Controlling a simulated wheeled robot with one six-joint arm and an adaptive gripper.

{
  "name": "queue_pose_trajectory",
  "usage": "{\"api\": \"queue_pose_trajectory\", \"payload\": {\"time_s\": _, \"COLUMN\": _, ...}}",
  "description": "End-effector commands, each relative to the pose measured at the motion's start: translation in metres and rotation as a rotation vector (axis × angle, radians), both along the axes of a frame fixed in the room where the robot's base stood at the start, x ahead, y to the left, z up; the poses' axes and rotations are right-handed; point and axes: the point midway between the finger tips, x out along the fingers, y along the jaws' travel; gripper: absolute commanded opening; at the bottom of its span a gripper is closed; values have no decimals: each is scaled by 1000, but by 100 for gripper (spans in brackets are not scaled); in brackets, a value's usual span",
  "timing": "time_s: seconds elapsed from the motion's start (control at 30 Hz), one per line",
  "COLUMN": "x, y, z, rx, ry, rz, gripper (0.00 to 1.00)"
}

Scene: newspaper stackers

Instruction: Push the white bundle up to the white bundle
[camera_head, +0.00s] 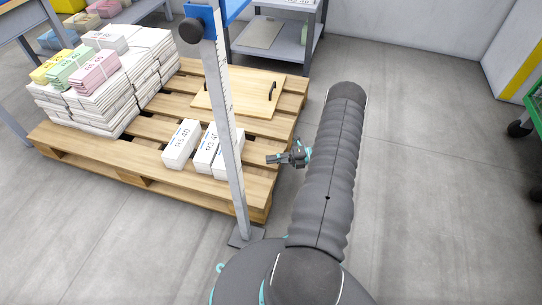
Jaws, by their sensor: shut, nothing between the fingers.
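Several white bundles are in view. One white bundle (181,145) lies near the front of the wooden pallet, with dark print on its side. To its right, past a narrow gap, lies more white bundle (205,150), partly hidden by an upright metal post; a further white part (231,166) shows right of the post. I cannot tell which bundles the task names. My gripper (272,159) is shut and empty at the pallet's right edge, right of the bundles and apart from them, its fingers pointing left.
The post (232,140) stands before the pallet (135,156). Stacked white bundles (95,105), with yellow, green and pink ones on top, fill its left. A wooden board with dark handles (235,95) lies at the back. Grey shelving (275,45) stands behind.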

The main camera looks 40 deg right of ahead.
Motion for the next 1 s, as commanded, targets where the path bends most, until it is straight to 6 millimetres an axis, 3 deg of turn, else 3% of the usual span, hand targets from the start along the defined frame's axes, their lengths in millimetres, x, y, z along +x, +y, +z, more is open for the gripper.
{"api": "queue_pose_trajectory", "payload": {"time_s": 0.1, "x": 12, "y": 24, "z": 0, "rx": 1, "ry": 2, "rz": 9, "gripper": 0}}
{"api": "queue_pose_trajectory", "payload": {"time_s": 0.37, "x": 33, "y": 65, "z": 0, "rx": -1, "ry": 0, "rz": 7, "gripper": 0}}
{"api": "queue_pose_trajectory", "payload": {"time_s": 0.63, "x": 64, "y": 73, "z": -1, "rx": -2, "ry": 0, "rz": 3, "gripper": 0}}
{"api": "queue_pose_trajectory", "payload": {"time_s": 1.0, "x": 70, "y": 74, "z": 0, "rx": -1, "ry": 0, "rz": 0, "gripper": 0}}
